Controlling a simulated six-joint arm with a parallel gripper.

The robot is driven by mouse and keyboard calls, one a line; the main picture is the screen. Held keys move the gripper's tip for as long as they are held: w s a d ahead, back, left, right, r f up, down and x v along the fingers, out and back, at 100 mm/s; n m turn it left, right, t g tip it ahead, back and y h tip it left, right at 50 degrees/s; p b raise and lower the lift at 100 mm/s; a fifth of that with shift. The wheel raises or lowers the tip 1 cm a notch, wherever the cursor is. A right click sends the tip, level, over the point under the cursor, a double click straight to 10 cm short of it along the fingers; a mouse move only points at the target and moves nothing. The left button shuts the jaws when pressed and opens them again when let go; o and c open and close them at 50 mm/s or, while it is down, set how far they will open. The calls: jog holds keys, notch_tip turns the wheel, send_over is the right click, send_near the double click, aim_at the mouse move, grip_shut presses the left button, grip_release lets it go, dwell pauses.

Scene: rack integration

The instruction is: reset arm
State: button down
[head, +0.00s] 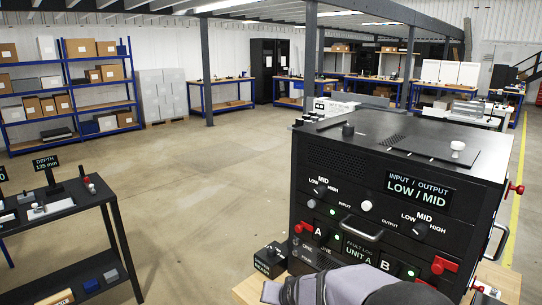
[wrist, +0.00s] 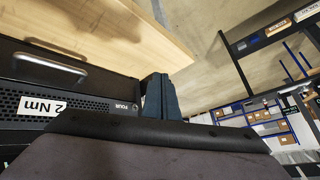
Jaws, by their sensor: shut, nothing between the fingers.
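My gripper (wrist: 160,97) shows in the wrist view as blue-grey fingers, shut with nothing between them. It is beside the end of a black panel and close to a wooden tabletop edge. I cannot tell whether it touches either. In the head view, grey parts of my arm cross the bottom edge, in front of the black rack unit (head: 345,240); the fingertips are not clear there. The unit's front has a display reading "INPUT / OUTPUT LOW/MID" (head: 419,188), knobs, green lights and red latches. My arm hides part of its lower front.
The wrist view shows the wooden tabletop (wrist: 85,30) and a black panel labelled "2 Nm" (wrist: 42,105) with a metal handle (wrist: 48,68). A small black box (head: 270,260) stands left of the unit. A black side table (head: 60,212) stands at left. Open floor lies between.

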jog(key=s+d+f+n+g+h, duration=0.1)
jog(key=s+d+f+n+g, duration=0.2)
jog(key=s, duration=0.8)
jog(key=s+d+f+g, duration=0.2)
jog(key=s+f+g, duration=0.3)
jog(key=s, duration=0.6)
jog(key=s+d+r+m+h, duration=0.1)
jog(key=s+d+r, duration=0.3)
jog(key=s+d, duration=0.2)
jog(key=shift+s+d, duration=0.15)
jog(key=shift+d, duration=0.45)
